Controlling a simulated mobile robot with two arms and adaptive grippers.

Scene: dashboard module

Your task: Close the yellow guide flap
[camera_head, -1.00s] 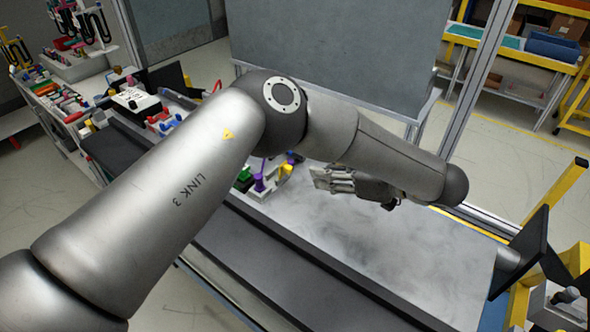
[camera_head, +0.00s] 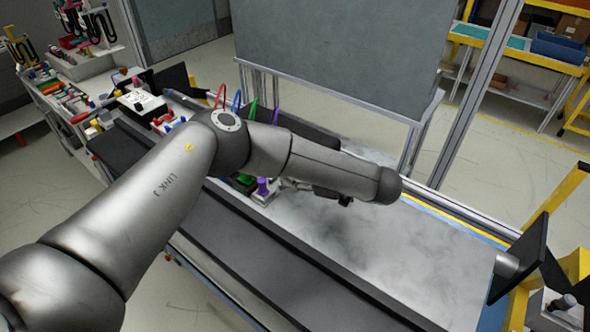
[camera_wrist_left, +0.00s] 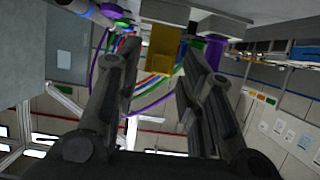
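The yellow guide flap (camera_wrist_left: 162,48) shows in the left wrist view, hanging from a pale block at the top, between my finger tips. My left gripper (camera_wrist_left: 160,56) is open, with one finger on each side of the flap; I cannot tell whether either touches it. A purple part (camera_wrist_left: 213,54) is beside the right finger. In the head view my left gripper (camera_head: 288,185) is just right of the purple part (camera_head: 263,187) and the green part (camera_head: 245,179). My arm hides the flap there. My right gripper is not in view.
Red, blue, green and purple cables (camera_head: 254,108) rise behind my arm. A grey panel (camera_head: 335,55) stands behind the worktop (camera_head: 370,240). The worktop right of my gripper is bare. A cluttered bench (camera_head: 65,100) is at the left.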

